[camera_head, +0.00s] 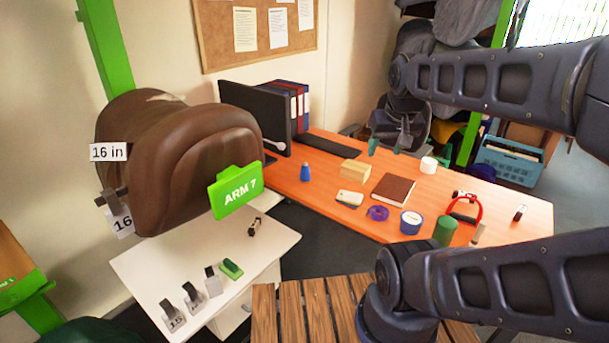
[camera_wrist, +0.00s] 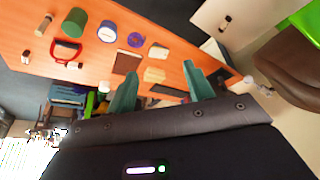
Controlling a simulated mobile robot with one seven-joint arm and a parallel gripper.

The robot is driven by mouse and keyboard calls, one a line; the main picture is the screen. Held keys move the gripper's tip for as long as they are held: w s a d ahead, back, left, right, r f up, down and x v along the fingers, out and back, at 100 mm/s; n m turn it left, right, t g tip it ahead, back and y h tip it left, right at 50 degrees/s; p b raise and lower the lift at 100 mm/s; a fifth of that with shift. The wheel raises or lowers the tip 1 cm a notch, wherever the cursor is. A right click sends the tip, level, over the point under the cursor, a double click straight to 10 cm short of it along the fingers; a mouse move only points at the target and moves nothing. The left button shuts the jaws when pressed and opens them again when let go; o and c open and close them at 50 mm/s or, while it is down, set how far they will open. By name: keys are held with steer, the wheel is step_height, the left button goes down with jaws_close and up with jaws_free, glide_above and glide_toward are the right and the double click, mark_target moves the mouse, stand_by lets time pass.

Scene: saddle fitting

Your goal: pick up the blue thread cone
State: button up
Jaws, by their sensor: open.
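The blue thread cone (camera_head: 305,172) stands upright on the orange table (camera_head: 330,147), toward its left end near the monitor, in the head view. I cannot make it out in the wrist view; a finger may hide it. My gripper (camera_head: 384,150) is over the far side of the table, to the right of the cone and apart from it. In the wrist view my gripper (camera_wrist: 160,66) shows two teal fingers spread wide with nothing between them.
A monitor (camera_head: 258,115) and brown saddle (camera_head: 180,165) stand left. Table around the cone is clear.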

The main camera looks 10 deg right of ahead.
steer(key=shift+o, duration=0.9)
